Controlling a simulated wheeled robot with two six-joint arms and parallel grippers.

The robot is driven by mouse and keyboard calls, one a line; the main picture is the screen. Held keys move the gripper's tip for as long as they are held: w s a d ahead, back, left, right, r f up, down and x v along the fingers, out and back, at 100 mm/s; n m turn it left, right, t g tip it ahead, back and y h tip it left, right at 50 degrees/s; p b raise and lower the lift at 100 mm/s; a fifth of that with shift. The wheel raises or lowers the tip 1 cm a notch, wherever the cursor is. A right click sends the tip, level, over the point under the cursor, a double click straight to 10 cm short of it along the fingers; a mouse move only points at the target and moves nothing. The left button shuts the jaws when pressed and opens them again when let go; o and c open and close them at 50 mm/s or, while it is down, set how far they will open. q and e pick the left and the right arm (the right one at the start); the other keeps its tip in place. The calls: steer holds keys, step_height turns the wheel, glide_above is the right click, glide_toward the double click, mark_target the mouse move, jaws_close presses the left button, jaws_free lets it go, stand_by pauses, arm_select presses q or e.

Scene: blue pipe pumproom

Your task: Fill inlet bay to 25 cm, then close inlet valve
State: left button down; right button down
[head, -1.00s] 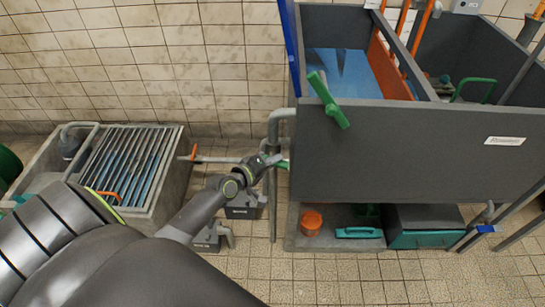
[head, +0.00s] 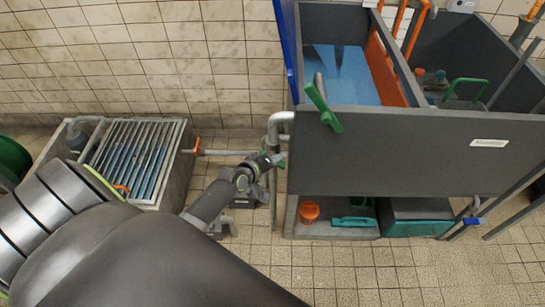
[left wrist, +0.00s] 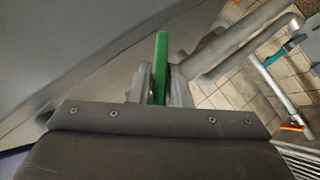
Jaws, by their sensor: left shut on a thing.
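My left gripper (head: 275,161) is at the lower left corner of the dark grey tank (head: 400,155), beside the grey pipe. It is shut on a green handle (left wrist: 161,65), which stands between its two fingers in the left wrist view. Only a small green end of this handle (head: 282,164) shows in the head view. The left bay of the tank holds blue water (head: 345,78); I cannot read a level in centimetres. A second green lever (head: 323,108) sits tilted at the tank's front rim, apart from the gripper. My right gripper is not in view.
A grated basin (head: 135,160) stands at the left, joined to the tank by a grey pipe with an orange handle (head: 197,145). Under the tank are an orange container (head: 309,212) and a green-and-grey box (head: 415,218). The tiled floor in front is clear.

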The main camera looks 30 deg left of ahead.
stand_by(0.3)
arm_select(q)
steer(key=c, duration=1.5)
jaws_free()
steer(key=shift+s, duration=0.15)
steer(key=p+v, duration=0.2)
steer(key=v, duration=1.5)
steer(key=shift+r+p, duration=0.15)
steer(key=shift+p, duration=0.15)
